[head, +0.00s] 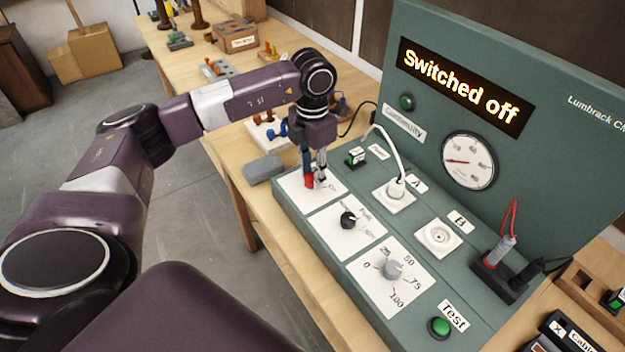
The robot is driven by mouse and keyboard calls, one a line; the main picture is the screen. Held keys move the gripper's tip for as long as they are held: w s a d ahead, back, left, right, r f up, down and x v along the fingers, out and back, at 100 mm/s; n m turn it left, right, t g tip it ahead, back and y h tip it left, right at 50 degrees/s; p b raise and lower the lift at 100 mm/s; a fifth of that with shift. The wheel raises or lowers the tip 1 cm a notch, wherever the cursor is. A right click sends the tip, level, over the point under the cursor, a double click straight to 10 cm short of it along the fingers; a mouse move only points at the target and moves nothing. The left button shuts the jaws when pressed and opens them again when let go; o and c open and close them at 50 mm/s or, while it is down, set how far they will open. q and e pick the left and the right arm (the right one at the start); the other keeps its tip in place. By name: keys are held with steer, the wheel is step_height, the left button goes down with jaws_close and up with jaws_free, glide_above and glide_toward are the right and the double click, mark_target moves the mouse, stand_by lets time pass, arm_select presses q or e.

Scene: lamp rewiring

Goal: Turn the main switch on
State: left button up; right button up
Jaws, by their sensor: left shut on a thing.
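The green test bench (300,215) stands on the right, with a lit display (462,87) on its upright panel reading "Switched off". My left gripper (314,180) points down over the white plate (335,189) at the bench's back left corner. It is shut on a red part there, which I take for the main switch (309,182). The fingers hide much of the switch and the plate's lettering, so its position cannot be read. My right gripper is not in view.
Nearby on the bench are a black knob (348,220), a grey dial (393,269), a plugged white socket (395,190), an empty socket (438,236) and a green Test button (439,326). A gauge (469,161) sits on the panel.

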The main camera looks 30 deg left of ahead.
mark_target(312, 176)
arm_select(q)
steer(key=m+b, duration=0.2)
steer(key=m, duration=0.1)
steer(key=shift+m, duration=0.4)
steer(key=shift+r+m+b, duration=0.1)
steer(key=shift+m+b, duration=1.05)
steer(key=shift+m, duration=0.45)
steer(key=o, duration=1.2)
steer(key=shift+c, duration=0.2)
step_height(312, 176, up, 12)
